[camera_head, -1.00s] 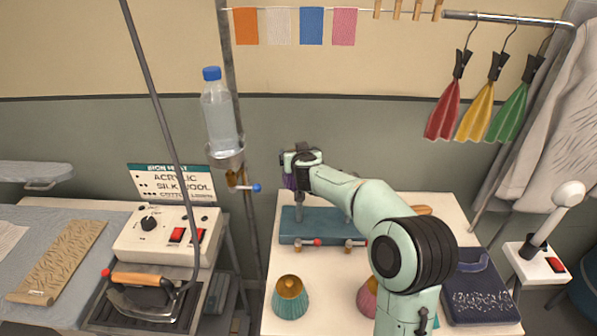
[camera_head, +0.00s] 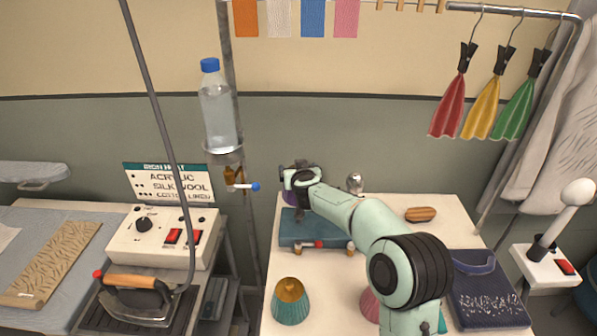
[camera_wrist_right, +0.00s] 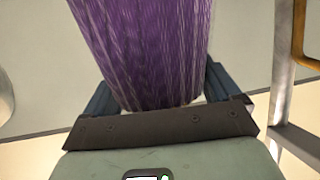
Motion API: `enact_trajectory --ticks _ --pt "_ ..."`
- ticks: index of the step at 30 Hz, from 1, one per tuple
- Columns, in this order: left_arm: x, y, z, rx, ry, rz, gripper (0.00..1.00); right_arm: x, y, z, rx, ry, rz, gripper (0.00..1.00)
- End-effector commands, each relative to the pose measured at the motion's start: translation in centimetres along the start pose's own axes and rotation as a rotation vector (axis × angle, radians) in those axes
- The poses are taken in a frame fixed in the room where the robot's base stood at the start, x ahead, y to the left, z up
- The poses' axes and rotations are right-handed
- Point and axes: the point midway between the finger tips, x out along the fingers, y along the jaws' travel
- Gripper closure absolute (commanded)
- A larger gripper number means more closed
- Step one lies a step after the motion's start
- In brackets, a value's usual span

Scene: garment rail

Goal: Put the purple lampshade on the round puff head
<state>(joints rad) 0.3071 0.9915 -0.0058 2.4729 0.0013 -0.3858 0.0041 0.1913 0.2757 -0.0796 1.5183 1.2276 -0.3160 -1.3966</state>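My right gripper (camera_head: 292,189) is shut on the purple lampshade (camera_head: 289,198), above the left end of the teal base (camera_head: 290,231). In the head view only a small part of the shade shows below the gripper. In the right wrist view the shade (camera_wrist_right: 145,50) fills the space between the two fingers. A rounded silver puff head (camera_head: 355,183) stands on the right part of the base, just right of my forearm. The left post of the base is hidden by my gripper and the shade, so whether they touch cannot be told. My left gripper is not in view.
A teal shade (camera_head: 290,302) stands on the white table's front left; a pink shade (camera_head: 370,303) is partly behind my arm. A bottle (camera_head: 217,115) on the pole stands left of my gripper.

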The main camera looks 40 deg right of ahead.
Motion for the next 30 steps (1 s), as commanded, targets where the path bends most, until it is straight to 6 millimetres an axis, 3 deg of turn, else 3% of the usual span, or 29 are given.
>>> enact_trajectory --ticks 11,24,30 --pt "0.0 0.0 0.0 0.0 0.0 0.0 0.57 -0.7 0.0 -0.2 0.002 -0.001 -0.001 0.0" --pt "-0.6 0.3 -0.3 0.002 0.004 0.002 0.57 -9.4 0.0 -0.3 0.001 0.002 -0.002 0.0" --pt "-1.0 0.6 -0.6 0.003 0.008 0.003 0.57 -11.7 0.0 -0.2 0.002 0.0 0.0 0.0"
